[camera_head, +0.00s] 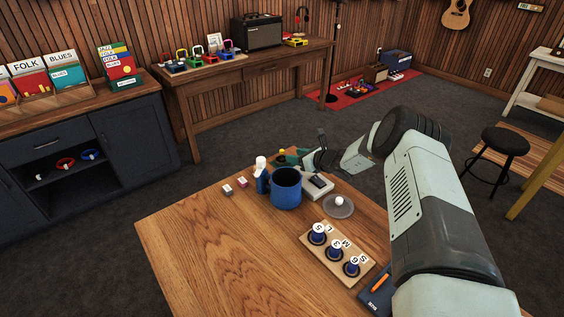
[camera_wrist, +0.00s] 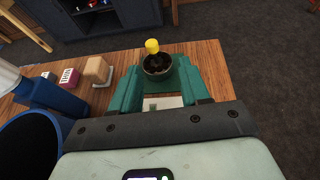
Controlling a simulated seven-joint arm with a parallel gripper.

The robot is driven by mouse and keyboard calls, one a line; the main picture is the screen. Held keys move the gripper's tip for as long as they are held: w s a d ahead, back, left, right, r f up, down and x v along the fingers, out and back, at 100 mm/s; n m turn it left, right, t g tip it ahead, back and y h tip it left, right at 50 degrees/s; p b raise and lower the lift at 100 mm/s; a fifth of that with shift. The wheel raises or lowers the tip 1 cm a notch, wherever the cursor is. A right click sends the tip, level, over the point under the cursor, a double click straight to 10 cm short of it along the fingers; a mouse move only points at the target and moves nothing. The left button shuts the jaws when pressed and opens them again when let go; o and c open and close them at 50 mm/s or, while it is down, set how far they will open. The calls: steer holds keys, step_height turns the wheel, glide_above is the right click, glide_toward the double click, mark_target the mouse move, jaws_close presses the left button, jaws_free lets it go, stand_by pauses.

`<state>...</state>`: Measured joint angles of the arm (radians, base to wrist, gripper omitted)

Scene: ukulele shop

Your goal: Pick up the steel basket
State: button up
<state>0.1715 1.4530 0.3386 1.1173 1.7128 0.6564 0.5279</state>
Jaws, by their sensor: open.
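My gripper (camera_wrist: 160,84) is open, its two teal fingers apart around a small round vessel (camera_wrist: 157,68), which looks like the steel basket. The vessel has a pale rim, a dark inside and a yellow knob (camera_wrist: 152,46) on its far side. It stands near the table's far edge; whether the fingers touch it I cannot tell. In the head view my gripper (camera_head: 291,158) is at the far end of the wooden table, and the vessel is mostly hidden there; only the yellow knob (camera_head: 282,153) shows clearly.
A grey dish (camera_head: 340,213) with a white ball, a flat pale device (camera_head: 317,188) and a wooden rack (camera_head: 312,242) with several knobs are nearby. The table's left front is clear.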

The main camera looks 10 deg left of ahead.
mark_target(282, 157)
steer(key=x, duration=0.4)
steer(key=shift+s+a+f, duration=0.25)
steer(key=shift+a, duration=0.25)
steer(key=shift+x, duration=0.75)
steer(key=shift+r, duration=0.1)
steer(key=shift+c, duration=0.4)
jaws_close()
